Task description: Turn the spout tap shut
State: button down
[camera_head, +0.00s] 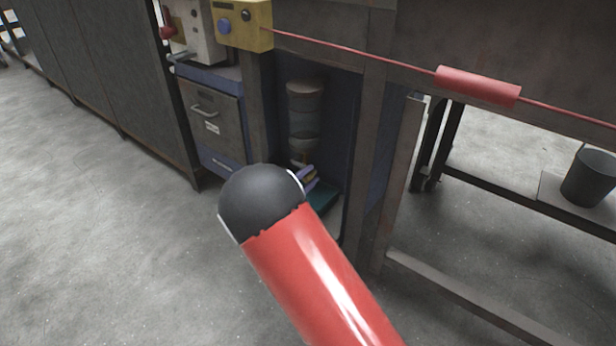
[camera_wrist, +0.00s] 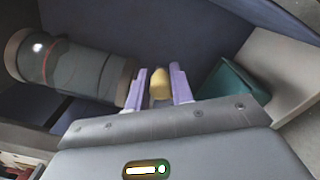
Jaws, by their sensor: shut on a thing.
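A grey cylindrical container (camera_head: 304,103) stands in the open bay under the bench in the head view. It lies sideways across the left of the wrist view (camera_wrist: 75,68). The spout tap (camera_wrist: 159,84) shows as a small yellow piece by the container's lower end. My gripper (camera_wrist: 157,79) has its two purple fingers on either side of this yellow piece, shut on it. In the head view my gripper (camera_head: 310,181) is mostly hidden behind my red and black arm, and the tap's turn angle cannot be read.
A teal tray (camera_wrist: 235,82) lies below the tap; its edge also shows in the head view (camera_head: 326,197). Bay walls stand close around my gripper. A drawer cabinet (camera_head: 212,115) is to the left, a dark bucket (camera_head: 588,178) far right. The floor at left is clear.

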jog(key=shift+a+f, duration=0.15)
jog(key=shift+f, duration=0.1)
jog(key=c, duration=1.2)
grip_release()
jog(key=shift+w, duration=0.1)
jog(key=shift+c, duration=0.2)
jog(key=v, duration=0.8)
jog(key=shift+p, duration=0.45)
